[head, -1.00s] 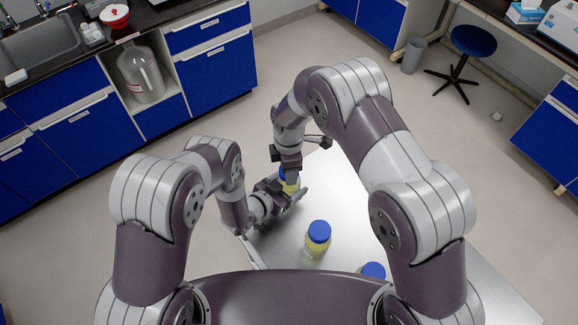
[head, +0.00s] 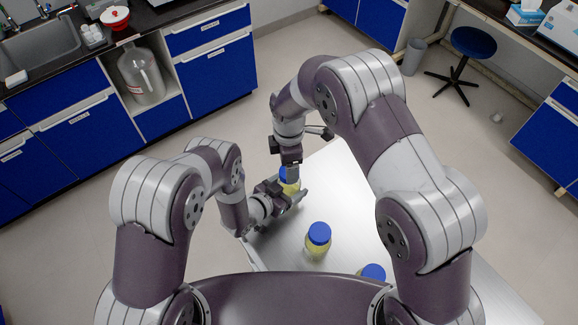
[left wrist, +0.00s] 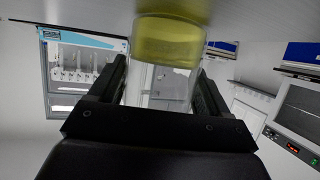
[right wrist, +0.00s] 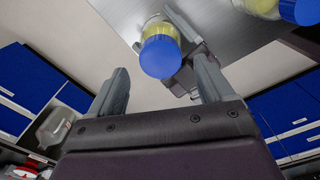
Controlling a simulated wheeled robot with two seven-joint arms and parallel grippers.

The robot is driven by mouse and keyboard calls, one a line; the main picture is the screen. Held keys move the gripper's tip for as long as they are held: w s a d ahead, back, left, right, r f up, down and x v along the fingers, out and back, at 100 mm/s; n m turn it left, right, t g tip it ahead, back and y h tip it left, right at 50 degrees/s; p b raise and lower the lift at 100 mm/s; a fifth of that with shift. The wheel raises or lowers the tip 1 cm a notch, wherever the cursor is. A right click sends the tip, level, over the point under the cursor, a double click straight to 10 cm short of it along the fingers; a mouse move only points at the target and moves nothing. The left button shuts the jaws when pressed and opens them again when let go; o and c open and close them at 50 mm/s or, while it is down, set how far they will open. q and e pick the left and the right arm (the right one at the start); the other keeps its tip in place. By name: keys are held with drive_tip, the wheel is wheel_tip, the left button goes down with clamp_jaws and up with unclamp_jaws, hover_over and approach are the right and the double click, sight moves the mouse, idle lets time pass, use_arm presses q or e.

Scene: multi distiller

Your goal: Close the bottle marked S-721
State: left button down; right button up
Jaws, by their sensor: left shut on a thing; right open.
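A bottle of yellow liquid (head: 292,187) with a blue cap (right wrist: 160,56) stands at the far left of the table. My left gripper (left wrist: 162,78) is shut on this bottle; its clear glass part shows between the fingers in the left wrist view. My right gripper (right wrist: 163,82) is open, just above the cap, which lies ahead of and between its fingertips. The cap sits on the bottle's mouth; I cannot tell how tight it is. No S-721 marking is readable, and my arms partly hide the bottle in the head view.
Another blue-capped yellow bottle (head: 318,240) stands nearer on the metal table (head: 345,200). A further blue-capped bottle (head: 373,272) is partly hidden at the near edge. The table's right-centre surface is clear. Blue cabinets (head: 80,140) and a stool (head: 472,42) stand away from the table.

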drive_tip(key=shift+r, duration=0.3)
drive_tip(key=shift+c, duration=0.4)
drive_tip(key=r+m, duration=0.1)
drive_tip(key=m, duration=0.1)
drive_tip(key=shift+w+a+r+m, duration=0.1)
drive_tip(key=shift+w+r+m, duration=0.2)
drive_tip(key=shift+r, duration=0.1)
drive_tip(key=m, duration=0.3)
drive_tip(key=r+m, duration=0.1)
drive_tip(key=m, duration=0.2)
drive_tip(key=shift+r+m, duration=0.1)
drive_tip(key=shift+m, duration=0.2)
drive_tip(key=m, duration=0.4)
drive_tip(key=shift+s+r, duration=0.15)
drive_tip(key=shift+r, duration=0.05)
drive_tip(key=m, duration=0.8)
drive_tip(key=shift+s+m, duration=0.2)
drive_tip(key=shift+m, duration=0.1)
